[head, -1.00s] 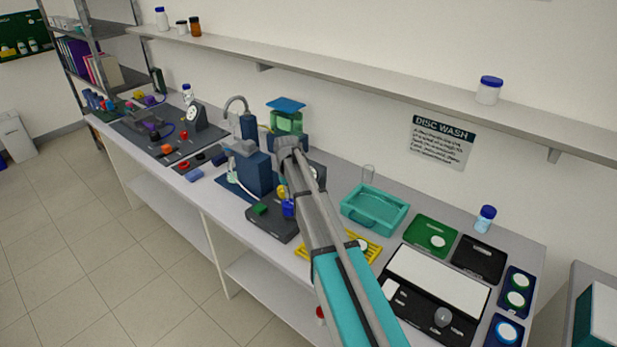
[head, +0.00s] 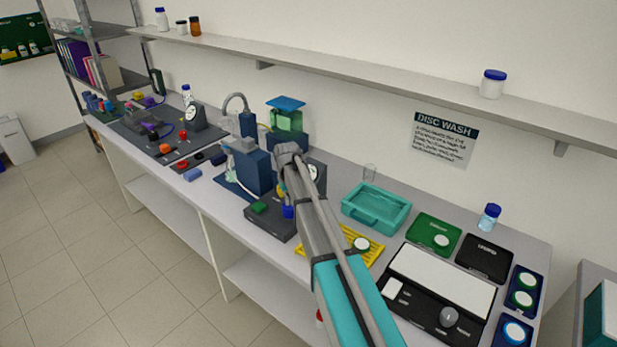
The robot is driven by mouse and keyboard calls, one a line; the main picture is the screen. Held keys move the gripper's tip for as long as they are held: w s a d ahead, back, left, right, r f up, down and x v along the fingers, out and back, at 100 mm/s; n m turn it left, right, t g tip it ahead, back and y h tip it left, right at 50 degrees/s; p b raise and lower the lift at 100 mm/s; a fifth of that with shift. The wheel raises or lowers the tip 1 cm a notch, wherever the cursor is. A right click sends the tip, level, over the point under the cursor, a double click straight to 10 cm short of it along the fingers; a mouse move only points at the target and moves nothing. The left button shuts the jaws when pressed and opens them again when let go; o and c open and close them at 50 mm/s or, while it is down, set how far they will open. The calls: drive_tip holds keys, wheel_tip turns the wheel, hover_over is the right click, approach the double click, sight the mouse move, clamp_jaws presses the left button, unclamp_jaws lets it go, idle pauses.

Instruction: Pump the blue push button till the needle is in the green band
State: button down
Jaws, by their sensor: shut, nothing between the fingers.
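The blue push button (head: 288,212) shows on a dark panel (head: 272,228) at the middle of the bench, partly covered by my arm. My gripper (head: 283,180) is at the far end of my arm, above and close to the blue button. It is shut and empty. Its fingertips are mostly hidden, so I cannot tell whether they touch the button.
A blue pump-like unit (head: 250,170) stands left of the panel. A teal tray (head: 377,228), a yellow rack (head: 362,262) and a black-and-white device (head: 430,335) lie to the right. Further left is another dark station (head: 135,128) with a gauge. A wall shelf (head: 370,85) runs above.

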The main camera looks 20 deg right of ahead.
drive_tip(key=shift+f, duration=0.3)
wheel_tip(320, 180, up, 5)
drive_tip(key=p, duration=0.5)
drive_tip(key=shift+r, duration=0.15)
idle(1.6)
drive_tip(key=s+f+m+b, duration=0.1)
drive_tip(key=s+f+b, duration=0.2)
drive_tip(key=s, duration=2.6)
drive_tip(key=shift+d+f, duration=0.1)
drive_tip(key=shift+d, duration=0.05)
